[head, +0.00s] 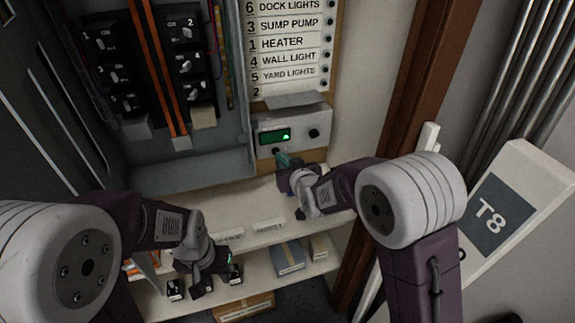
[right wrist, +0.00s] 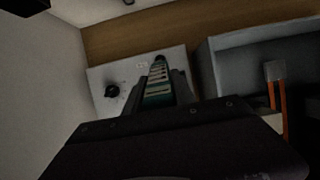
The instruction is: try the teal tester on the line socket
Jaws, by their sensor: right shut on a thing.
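The teal tester (head: 287,159) is held in my right gripper (head: 285,168), which is shut on it. The tester points at the lower left of the grey panel box (head: 262,142); its far tip meets or covers the socket area, and I cannot tell whether it is inserted. In the right wrist view the tester (right wrist: 158,88) lies between the fingers (right wrist: 160,92), its end at a dark round spot on the panel face (right wrist: 101,78). My left gripper (head: 203,275) is low at the lower shelf; its fingers blend with dark items there.
Labelled shelves below hold a blue-grey box (head: 290,258) and small black items (head: 175,289). Breakers (head: 108,62) and orange cables stand left.

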